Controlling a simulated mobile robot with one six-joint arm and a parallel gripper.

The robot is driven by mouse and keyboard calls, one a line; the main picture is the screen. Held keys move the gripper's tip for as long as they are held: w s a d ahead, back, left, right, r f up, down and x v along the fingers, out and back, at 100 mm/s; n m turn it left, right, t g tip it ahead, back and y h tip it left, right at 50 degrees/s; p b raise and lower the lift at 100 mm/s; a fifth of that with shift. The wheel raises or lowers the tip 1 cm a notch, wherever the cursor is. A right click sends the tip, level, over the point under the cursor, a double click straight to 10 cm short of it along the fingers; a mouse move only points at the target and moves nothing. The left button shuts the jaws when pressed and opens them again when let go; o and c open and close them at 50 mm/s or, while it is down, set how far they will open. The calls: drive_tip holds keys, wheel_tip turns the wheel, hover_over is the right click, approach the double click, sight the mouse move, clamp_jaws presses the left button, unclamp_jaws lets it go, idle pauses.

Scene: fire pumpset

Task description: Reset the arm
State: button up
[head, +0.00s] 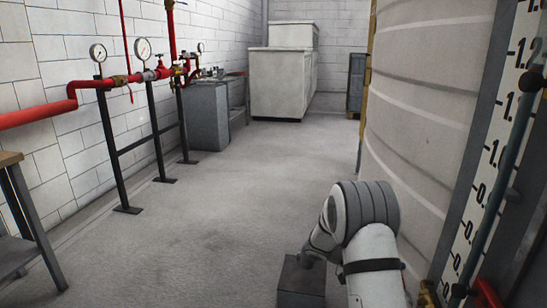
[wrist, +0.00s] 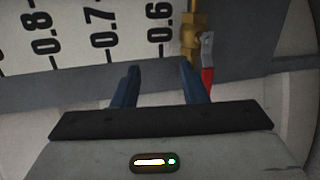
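My arm (head: 365,235) stands at the lower right of the head view, bent over at a grey joint beside the large tank. My gripper (wrist: 158,70) shows in the wrist view with its two dark blue fingers apart. Nothing is seen between the fingers. In the head view the gripper's fingers cannot be made out. Ahead of the fingers in the wrist view are a white level scale (wrist: 75,35) and a brass valve (wrist: 194,35) with a red lever (wrist: 207,75). I cannot tell how far they are from the fingertips.
The round tank (head: 420,110) and its level scale (head: 490,170) stand close on the right. Red piping (head: 90,85) with gauges runs along the left wall on black stands. A table (head: 25,220) is at the left edge. The middle floor (head: 215,200) is clear.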

drive_tip(key=s+a+r+n+t+y+p, duration=0.1)
drive_tip(key=s+a+r+y+p, duration=0.4)
drive_tip(key=r, duration=0.8)
drive_tip(key=s+a+r+n+t+y+p, duration=0.1)
drive_tip(key=s+a+r+t+y+p, duration=0.3)
drive_tip(key=s+a+r+p, duration=0.3)
drive_tip(key=s+a+r+n+t+y+p, duration=0.1)
drive_tip(key=s+a+r+y+p, duration=0.4)
drive_tip(key=s+r+p, duration=0.7)
wheel_tip(320, 180, up, 7)
drive_tip(key=a+t+p, duration=0.1)
drive_tip(key=p, duration=0.2)
drive_tip(key=shift+s+a+t+y, duration=0.2)
drive_tip(key=shift+a+t+y, duration=0.1)
drive_tip(key=shift+a, duration=0.05)
drive_tip(key=shift+f, duration=0.1)
